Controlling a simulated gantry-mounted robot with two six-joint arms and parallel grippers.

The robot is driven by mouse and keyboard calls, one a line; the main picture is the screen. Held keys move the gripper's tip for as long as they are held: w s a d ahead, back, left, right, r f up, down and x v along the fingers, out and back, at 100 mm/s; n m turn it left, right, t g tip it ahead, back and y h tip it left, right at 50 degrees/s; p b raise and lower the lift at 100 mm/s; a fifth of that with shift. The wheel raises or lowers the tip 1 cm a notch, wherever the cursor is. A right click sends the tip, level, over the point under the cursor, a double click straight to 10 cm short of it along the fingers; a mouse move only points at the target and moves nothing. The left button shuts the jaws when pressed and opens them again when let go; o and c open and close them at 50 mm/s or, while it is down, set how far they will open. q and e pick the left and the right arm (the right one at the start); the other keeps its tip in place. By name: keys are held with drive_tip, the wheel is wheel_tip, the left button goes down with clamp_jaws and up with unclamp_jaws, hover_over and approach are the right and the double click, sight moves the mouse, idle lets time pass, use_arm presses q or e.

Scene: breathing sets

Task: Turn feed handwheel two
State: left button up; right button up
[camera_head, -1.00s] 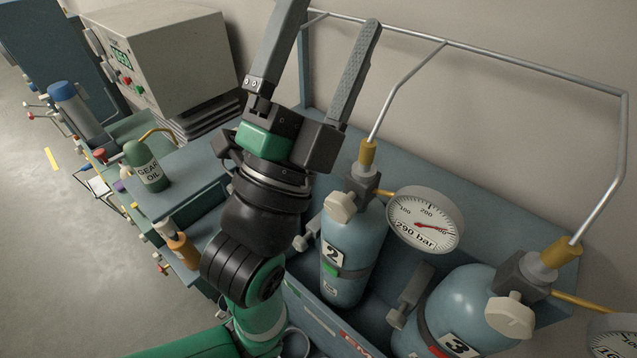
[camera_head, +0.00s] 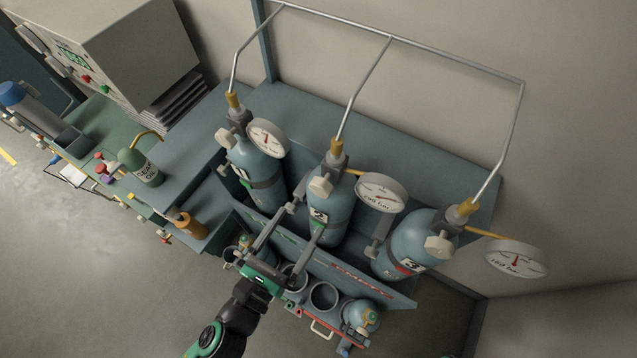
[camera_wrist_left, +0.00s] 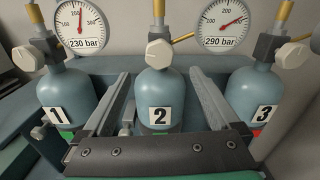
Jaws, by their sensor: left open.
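Cylinder two (camera_head: 328,215) is pale blue, labelled 2, and stands in the middle of the rack. Its cream handwheel (camera_head: 320,187) sits on the valve at its top. In the left wrist view the handwheel (camera_wrist_left: 160,53) is central, beyond and above the fingers. My left gripper (camera_head: 306,218) is open in front of cylinder two, its fingers pointing toward it and apart. In the left wrist view my left gripper's fingers (camera_wrist_left: 161,80) lie either side of cylinder two, with nothing held. The handwheel is clear of both fingers. My right gripper is not in view.
Cylinder one (camera_head: 262,170) and cylinder three (camera_head: 405,245) flank cylinder two, with their own cream knobs. Cylinder two's gauge (camera_head: 382,192) is right of its valve. A metal pipe frame (camera_head: 400,42) spans above. A green gear oil can (camera_head: 140,168) stands left.

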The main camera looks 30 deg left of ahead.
sight(318, 192)
use_arm(q)
drive_tip(key=w+p, duration=0.1)
drive_tip(key=w, duration=0.9)
drive_tip(key=shift+d+r, duration=0.1)
drive_tip(key=c, duration=1.4)
drive_tip(key=shift+o, duration=0.2)
drive_tip(key=shift+n+p, duration=0.3)
drive_tip(key=shift+n, duration=0.1)
